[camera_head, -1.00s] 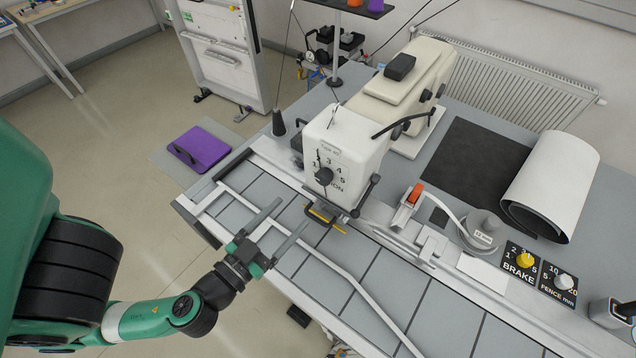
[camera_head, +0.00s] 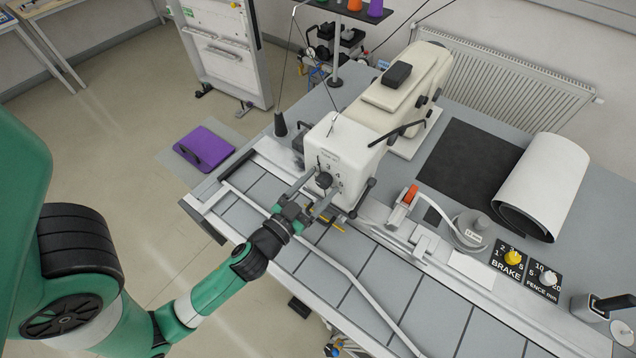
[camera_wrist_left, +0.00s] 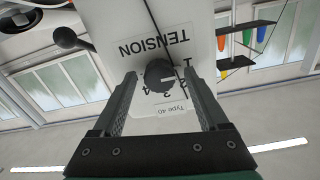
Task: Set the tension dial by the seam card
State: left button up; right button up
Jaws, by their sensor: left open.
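The tension dial (camera_head: 324,180) is a dark round knob on the front of the white sewing machine head (camera_head: 343,147), among printed numbers. In the left wrist view the dial (camera_wrist_left: 159,75) shows between my fingers, with the TENSION lettering upside down. My left gripper (camera_head: 319,189) is open at the dial, one finger on each side; its fingertips also show in the left wrist view (camera_wrist_left: 159,82). I cannot tell whether they touch the knob. The dial's setting is not readable. A small label reading Type 40 (camera_wrist_left: 171,109) is on the machine face. I cannot identify a seam card for certain.
A yellow BRAKE knob (camera_head: 512,257) and a white FENCE knob (camera_head: 550,278) sit at the right of the table. A white sheet (camera_head: 472,269) lies near a grey weight (camera_head: 472,228). A thread cone (camera_head: 280,125) stands left of the machine head.

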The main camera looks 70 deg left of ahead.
pick_arm(q)
grip_shut()
jog(key=shift+m, duration=0.3)
jog(key=m, duration=0.3)
jog(key=shift+m+p, duration=0.65)
jog(key=shift+m, duration=1.85)
grip_release()
